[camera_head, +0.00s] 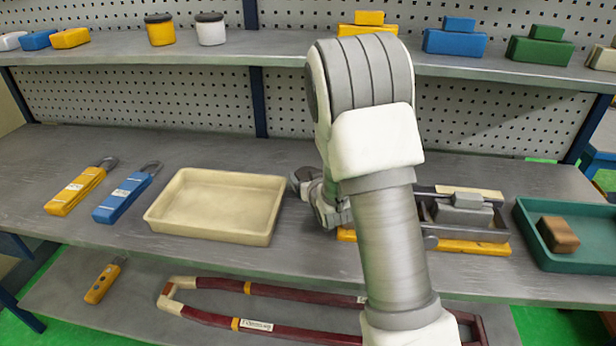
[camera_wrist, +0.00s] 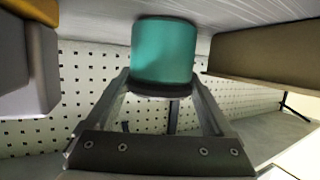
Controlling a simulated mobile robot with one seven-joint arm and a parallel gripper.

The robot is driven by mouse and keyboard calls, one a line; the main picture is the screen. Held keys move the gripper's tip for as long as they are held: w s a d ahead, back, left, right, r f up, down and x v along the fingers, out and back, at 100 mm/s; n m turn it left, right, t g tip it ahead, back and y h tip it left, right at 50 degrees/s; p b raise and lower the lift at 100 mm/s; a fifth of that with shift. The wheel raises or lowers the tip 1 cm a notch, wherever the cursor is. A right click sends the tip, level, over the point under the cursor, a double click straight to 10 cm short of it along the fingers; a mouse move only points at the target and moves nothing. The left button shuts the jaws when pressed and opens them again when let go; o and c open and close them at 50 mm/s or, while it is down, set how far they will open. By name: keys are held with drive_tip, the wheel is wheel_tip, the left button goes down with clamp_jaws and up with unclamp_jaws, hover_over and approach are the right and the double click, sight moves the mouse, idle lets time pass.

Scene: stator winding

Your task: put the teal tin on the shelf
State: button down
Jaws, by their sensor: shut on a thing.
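The teal tin (camera_wrist: 163,48) is between the two fingers of my gripper (camera_wrist: 163,82) in the wrist view, its dark lid toward the gripper's base. My gripper is shut on it. The grey worktop shows close behind the tin; I cannot tell whether they touch. In the head view the tin is hidden behind my arm, above the worktop between the cream tray and a grey fixture. The upper shelf (camera_head: 285,45) runs across the back, with a yellow tin (camera_head: 159,30) and a white tin (camera_head: 210,30) at its left.
The cream tray (camera_head: 181,232) stands left of my gripper and the grey fixture (camera_head: 462,214) right of it. A teal tray (camera_head: 530,245) holds a brown block (camera_head: 557,234). Yellow (camera_head: 367,24) and blue boxes (camera_head: 456,42) stand on the upper shelf. The shelf right of the white tin looks clear.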

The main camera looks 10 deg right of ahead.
drive_tip(key=shift+f, duration=0.15)
unclamp_jaws()
